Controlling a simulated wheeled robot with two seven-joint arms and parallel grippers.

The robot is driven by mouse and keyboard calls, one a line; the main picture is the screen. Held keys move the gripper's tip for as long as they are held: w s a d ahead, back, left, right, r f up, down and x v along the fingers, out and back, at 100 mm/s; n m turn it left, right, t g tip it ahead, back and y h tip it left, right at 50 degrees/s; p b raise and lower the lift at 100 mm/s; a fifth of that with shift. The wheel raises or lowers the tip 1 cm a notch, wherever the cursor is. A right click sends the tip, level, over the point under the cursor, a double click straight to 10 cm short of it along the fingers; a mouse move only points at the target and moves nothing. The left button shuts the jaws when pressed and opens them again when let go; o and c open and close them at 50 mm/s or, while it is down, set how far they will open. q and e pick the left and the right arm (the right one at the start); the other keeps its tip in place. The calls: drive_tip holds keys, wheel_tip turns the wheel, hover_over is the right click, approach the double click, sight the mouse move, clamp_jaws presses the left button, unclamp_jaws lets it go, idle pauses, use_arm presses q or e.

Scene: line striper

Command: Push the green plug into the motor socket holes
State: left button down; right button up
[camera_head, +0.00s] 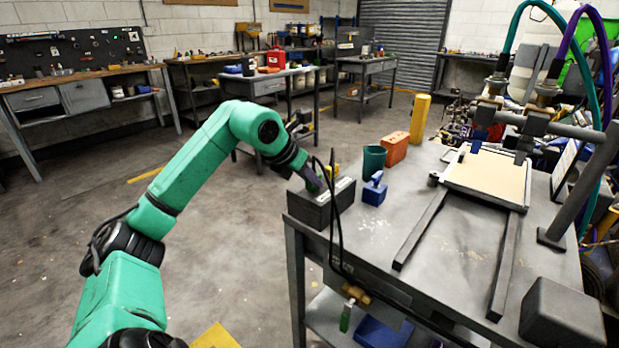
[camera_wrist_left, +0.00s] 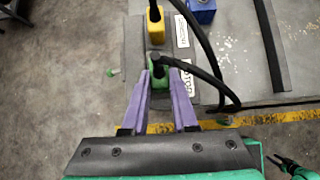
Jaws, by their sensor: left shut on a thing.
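The green plug (camera_wrist_left: 158,74) with a black cable is between the purple fingers of my left gripper (camera_wrist_left: 160,78), which is shut on it. In the head view my left gripper (camera_head: 314,184) is at the left end of the dark grey socket box (camera_head: 322,208). The box also shows in the left wrist view (camera_wrist_left: 188,62), with white labels, one seeming to read MOTOR. The plug is over or at the box top; the holes are hidden, so I cannot tell how deep it sits. A yellow plug (camera_wrist_left: 156,26) stands beside it on the box.
The box stands at the workbench's (camera_head: 440,245) left corner. A blue object (camera_head: 374,190), a teal cup (camera_head: 374,161), an orange block (camera_head: 394,148) and a yellow cylinder (camera_head: 420,119) stand behind it. Black cables loop over the bench's front edge. A framed board (camera_head: 488,177) lies right.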

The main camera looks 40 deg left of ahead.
use_arm(q)
drive_tip(key=shift+s+f+b, duration=0.1)
drive_tip(key=shift+f+b, duration=0.2)
drive_tip(key=shift+f, duration=0.15)
drive_tip(key=c, duration=0.6)
unclamp_jaws()
drive_tip(key=shift+o, duration=0.2)
drive_tip(key=shift+o, duration=1.3)
drive_tip(key=shift+r, duration=0.1)
drive_tip(key=shift+b+v, duration=0.6)
drive_tip(key=shift+v, duration=0.5)
drive_tip(key=b+v, duration=0.1)
drive_tip(key=v, duration=0.3)
drive_tip(key=shift+s+r, duration=0.2)
drive_tip(key=shift+r, duration=0.1)
